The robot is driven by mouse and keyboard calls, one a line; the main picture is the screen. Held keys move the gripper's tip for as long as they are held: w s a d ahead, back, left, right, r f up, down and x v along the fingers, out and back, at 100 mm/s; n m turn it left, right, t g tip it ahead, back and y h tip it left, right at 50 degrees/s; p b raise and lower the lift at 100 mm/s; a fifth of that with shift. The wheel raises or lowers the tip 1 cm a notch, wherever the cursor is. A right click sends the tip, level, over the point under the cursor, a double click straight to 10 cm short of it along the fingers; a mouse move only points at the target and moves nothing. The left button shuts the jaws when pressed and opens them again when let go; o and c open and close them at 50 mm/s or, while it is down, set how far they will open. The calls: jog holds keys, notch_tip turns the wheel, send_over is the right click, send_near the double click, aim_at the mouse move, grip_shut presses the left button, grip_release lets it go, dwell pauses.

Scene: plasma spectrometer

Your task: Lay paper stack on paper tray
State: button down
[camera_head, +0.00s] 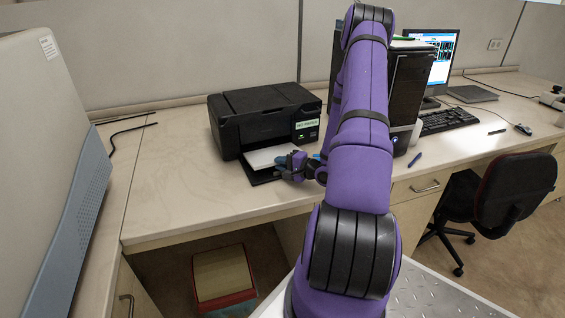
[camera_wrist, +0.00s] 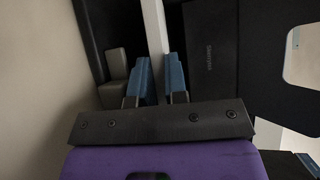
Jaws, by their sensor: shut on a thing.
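The white paper stack (camera_head: 268,156) lies at the front of the black printer, over the dark paper tray (camera_head: 262,177). My gripper (camera_head: 297,160) is at the stack's right end, in front of the printer. In the wrist view, the blue fingertips (camera_wrist: 159,78) of my gripper are shut on the white paper stack (camera_wrist: 155,28), one on each side of its edge. The tray's dark front edge shows below the stack. My fingers and wrist hide the stack's right end, and I cannot tell whether its underside touches the tray.
The black printer (camera_head: 262,112) stands on the desk (camera_head: 180,190). A black computer tower (camera_head: 408,85) stands close to the right of my arm. A purple pen (camera_head: 415,159) lies on the desk.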

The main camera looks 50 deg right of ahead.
jog(key=shift+w+f, duration=0.1)
jog(key=shift+f, duration=0.15)
jog(key=c, duration=1.2)
grip_release()
jog(key=shift+c, duration=0.2)
jog(key=shift+o, duration=0.8)
jog(key=v, duration=1.1)
jog(key=shift+w+r, duration=0.1)
jog(key=shift+w, duration=0.05)
